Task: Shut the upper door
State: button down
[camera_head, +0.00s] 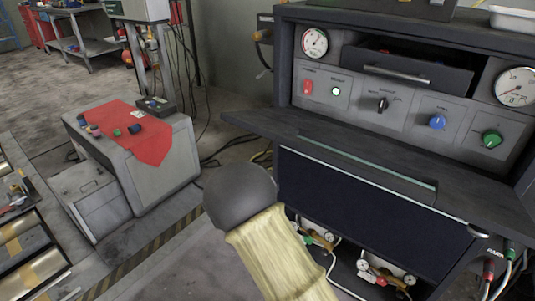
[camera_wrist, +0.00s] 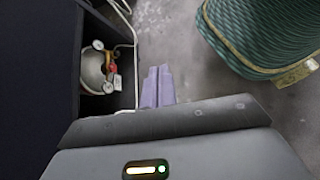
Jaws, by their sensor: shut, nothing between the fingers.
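The upper door (camera_head: 345,160) is a dark flap on the grey cabinet in the head view. It stands open, sticking out roughly level below the control panel. My gripper (camera_wrist: 157,88) shows in the wrist view as two pale purple fingers close together, shut and empty. It is over the grey floor, beside the cabinet's open lower bay, and apart from it. The flap cannot be clearly made out in the wrist view. In the head view, my arm's yellow sleeve runs off the bottom edge, and the gripper is hidden.
The control panel (camera_head: 400,107) has knobs and gauges below a dark drawer (camera_head: 415,75) that is pulled out. Valves and hoses (camera_head: 385,272) fill the lower bay. A bench with a red cloth (camera_head: 130,125) stands left. A green ribbed object (camera_wrist: 262,35) is right of my fingers.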

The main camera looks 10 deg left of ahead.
jog(key=a+r+n+t+p, duration=0.6)
jog(key=r+t+p, duration=0.1)
jog(key=r+p, duration=0.2)
jog(key=a+r+n+t+h+p, duration=0.1)
jog(key=a+r+n+t+p, duration=0.5)
jog(key=r+p, duration=0.4)
jog(key=a+r+n+t+h+p, duration=0.1)
jog(key=a+r+n+t+p, duration=0.4)
jog(key=r+t+p, duration=0.4)
jog(key=w+a+p, duration=0.1)
jog(key=p, duration=0.1)
jog(key=shift+a+r+n+p, duration=0.2)
jog(key=shift+a+n+p, duration=0.1)
jog(key=shift+n+p, duration=0.1)
jog(key=w+d+r+p, duration=0.4)
jog(key=w+d+r, duration=0.1)
jog(key=w+r, duration=0.3)
jog(key=shift+w+r+p, duration=0.15)
jog(key=shift+w+p, duration=0.15)
jog(key=shift+w, duration=0.05)
jog(key=shift+r, duration=0.1)
